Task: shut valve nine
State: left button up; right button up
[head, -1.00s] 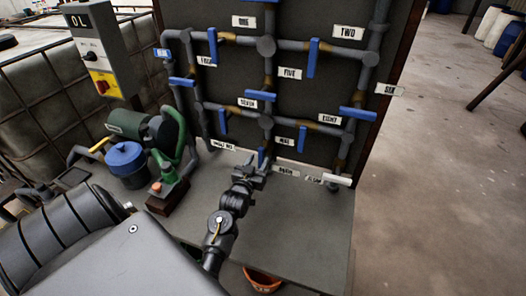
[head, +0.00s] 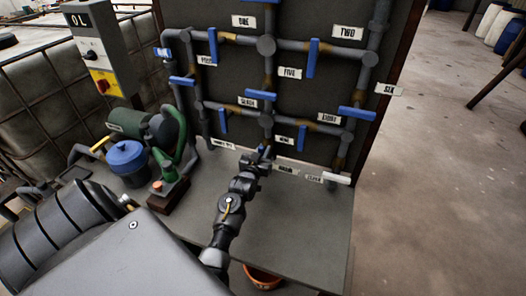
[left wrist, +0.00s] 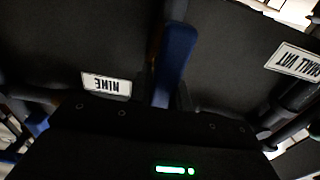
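The NINE label (head: 284,141) is low on the pipe panel. It also shows upside down in the left wrist view (left wrist: 106,86). Valve nine's blue handle (left wrist: 176,62) stands beside that label, nearly upright in the left wrist view. In the head view only a bit of blue shows, mostly hidden by my gripper. My left gripper (head: 260,156) is at this handle. In the left wrist view its dark fingertips (left wrist: 167,97) show on either side of the handle's near end, apparently open with no clear grip. My right gripper is not in view.
Other blue handles are close by, such as the one near the EIGHT label (head: 302,135) and the one near SEVEN (head: 223,120). A green pump (head: 172,165) and a blue-lidded pot (head: 126,160) stand left of my arm. An orange bucket (head: 262,278) is below the bench (head: 300,225).

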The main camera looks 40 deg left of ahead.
pick_arm(q)
grip_shut()
jog(key=shift+m, duration=0.3)
jog(key=m, duration=0.3)
jog(key=shift+w+d+m+p, duration=0.1)
jog(key=shift+d+m+p, duration=0.1)
jog(key=shift+m+p, duration=0.2)
jog(key=m, duration=0.3)
jog(key=m+p, duration=0.1)
jog(key=shift+d+f+m, duration=0.15)
jog(key=shift+d+m, duration=0.1)
jog(key=shift+m, duration=0.05)
jog(key=shift+w+d+f+m+p, duration=0.15)
jog(key=shift+m+p, duration=0.2)
jog(key=shift+m, duration=1.1)
jog(key=shift+s+a+f+m+p, duration=0.15)
jog(key=shift+m+p, duration=0.15)
jog(key=shift+m, duration=1.2)
jog(key=shift+w+d+f+m+p, duration=0.15)
jog(key=shift+m+p, duration=0.2)
jog(key=shift+m, duration=1.1)
